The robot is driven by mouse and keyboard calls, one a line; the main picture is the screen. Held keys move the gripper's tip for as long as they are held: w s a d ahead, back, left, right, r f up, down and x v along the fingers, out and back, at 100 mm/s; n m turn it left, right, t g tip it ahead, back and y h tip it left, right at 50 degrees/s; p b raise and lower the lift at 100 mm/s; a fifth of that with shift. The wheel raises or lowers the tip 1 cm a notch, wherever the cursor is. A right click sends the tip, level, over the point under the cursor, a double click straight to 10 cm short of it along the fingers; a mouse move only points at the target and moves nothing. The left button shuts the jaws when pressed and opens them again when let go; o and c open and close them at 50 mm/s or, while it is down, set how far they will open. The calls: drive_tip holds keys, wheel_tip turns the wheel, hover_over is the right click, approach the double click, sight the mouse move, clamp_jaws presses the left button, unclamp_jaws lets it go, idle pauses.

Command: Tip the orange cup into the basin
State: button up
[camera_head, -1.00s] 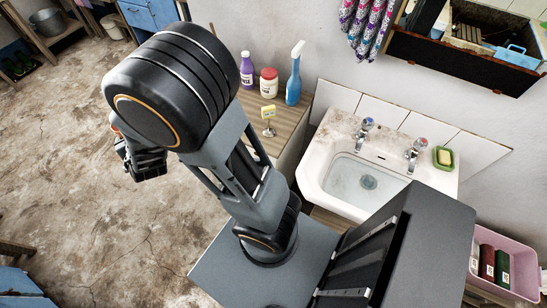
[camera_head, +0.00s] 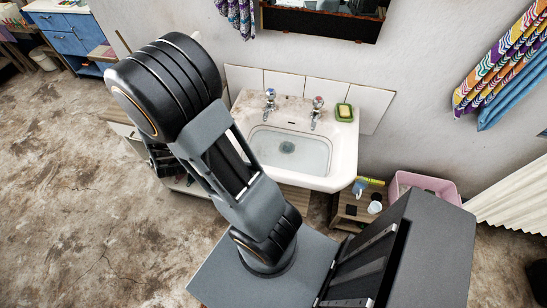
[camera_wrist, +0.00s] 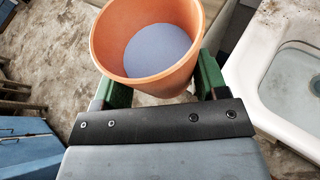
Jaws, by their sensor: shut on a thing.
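In the wrist view the orange cup (camera_wrist: 112,52) sits between the green fingers of my gripper (camera_wrist: 160,84), which is shut on it. Its mouth faces the camera, and flat blue-violet contents show inside. It looks roughly upright. The white basin (camera_wrist: 258,92) is to the right of the cup in the wrist view, apart from it. In the head view the basin (camera_head: 335,165) is right of my arm. My arm hides the cup there, and only a dark part of the gripper shows beside it.
A pink tub (camera_head: 425,183) and a small wooden stand (camera_head: 352,211) are to the right. A blue cabinet (camera_head: 65,38) is far left. Open floor lies left.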

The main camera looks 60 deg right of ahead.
drive_tip(key=s+d+f+m+g+h+b, duration=0.1)
drive_tip(key=s+d+f+m+g+h, duration=0.25)
drive_tip(key=s+d+f, duration=0.5)
drive_tip(key=s+d+f+m+g+h+b, duration=0.2)
drive_tip(key=s+d+f+m+g, duration=0.3)
drive_tip(key=s+d, duration=0.65)
drive_tip(key=s+d+f+m+g, duration=0.3)
drive_tip(key=s, duration=0.6)
drive_tip(key=shift+s+f+g+h+b, duration=0.2)
drive_tip(key=shift+s+g+h+b, duration=0.15)
drive_tip(key=shift+h, duration=0.1)
drive_tip(key=shift+m, duration=0.25)
drive_tip(key=shift+a+r+n+g+y+p, duration=0.15)
drive_tip(key=shift+r+n+g+y+p, duration=0.35)
drive_tip(key=shift+p, duration=0.7)
drive_tip(key=shift+s+f, duration=0.1)
drive_tip(key=shift+f, duration=0.1)
